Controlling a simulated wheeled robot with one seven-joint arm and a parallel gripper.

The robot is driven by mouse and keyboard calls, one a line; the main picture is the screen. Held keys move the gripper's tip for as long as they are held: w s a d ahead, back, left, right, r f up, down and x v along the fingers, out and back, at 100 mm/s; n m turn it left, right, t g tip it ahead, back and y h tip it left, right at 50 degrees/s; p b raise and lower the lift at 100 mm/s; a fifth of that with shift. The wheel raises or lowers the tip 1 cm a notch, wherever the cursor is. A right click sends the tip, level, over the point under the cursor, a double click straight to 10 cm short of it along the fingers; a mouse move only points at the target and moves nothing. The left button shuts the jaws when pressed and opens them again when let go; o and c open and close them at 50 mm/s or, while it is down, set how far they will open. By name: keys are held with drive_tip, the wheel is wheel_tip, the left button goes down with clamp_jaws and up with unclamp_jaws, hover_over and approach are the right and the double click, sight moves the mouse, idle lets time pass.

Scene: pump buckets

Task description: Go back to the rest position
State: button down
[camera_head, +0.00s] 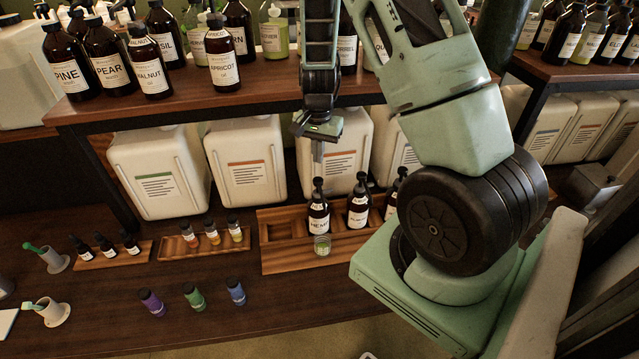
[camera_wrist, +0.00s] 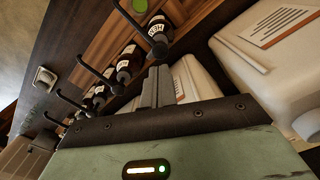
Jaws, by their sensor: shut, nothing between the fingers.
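My gripper (camera_head: 318,152) hangs in the middle of the head view, just above a dark pump bottle (camera_head: 318,215) labelled HEMP. Its fingers are together and hold nothing. In the wrist view the closed fingers of my gripper (camera_wrist: 157,88) point toward the row of pump bottles, with the HEMP bottle (camera_wrist: 158,34) just beyond them. The bottle stands upright in a wooden rack (camera_head: 287,255). A small jar with a green top (camera_head: 322,246) stands in front of it. My arm covers the right part of the rack.
More pump bottles (camera_head: 358,208) stand right of HEMP. White canisters (camera_head: 250,157) line the back under a shelf (camera_head: 250,88) crowded with brown bottles. Small vials (camera_head: 194,297) stand on the table's front part. Vial racks (camera_head: 204,241) lie to the left. Bare table lies between them.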

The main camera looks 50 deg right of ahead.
idle(0.4)
drive_tip(key=s+a+r+n+y+b, duration=0.1)
drive_tip(key=a+r+n+b, duration=0.2)
drive_tip(key=a, duration=0.8)
drive_tip(key=s+a+r+n+y+b, duration=0.1)
drive_tip(key=a+n+b, duration=0.1)
drive_tip(key=a+n, duration=0.65)
drive_tip(key=s+a+r+n+b, duration=0.1)
drive_tip(key=s+a+n+b, duration=0.1)
drive_tip(key=s+a+n, duration=0.3)
drive_tip(key=s+a+r+n+h+b, duration=0.1)
drive_tip(key=s+a+n+b, duration=0.2)
drive_tip(key=s+a, duration=0.8)
drive_tip(key=s+n, duration=0.1)
drive_tip(key=s, duration=0.2)
drive_tip(key=shift+s+r+n, duration=0.2)
drive_tip(key=shift+r+n, duration=0.15)
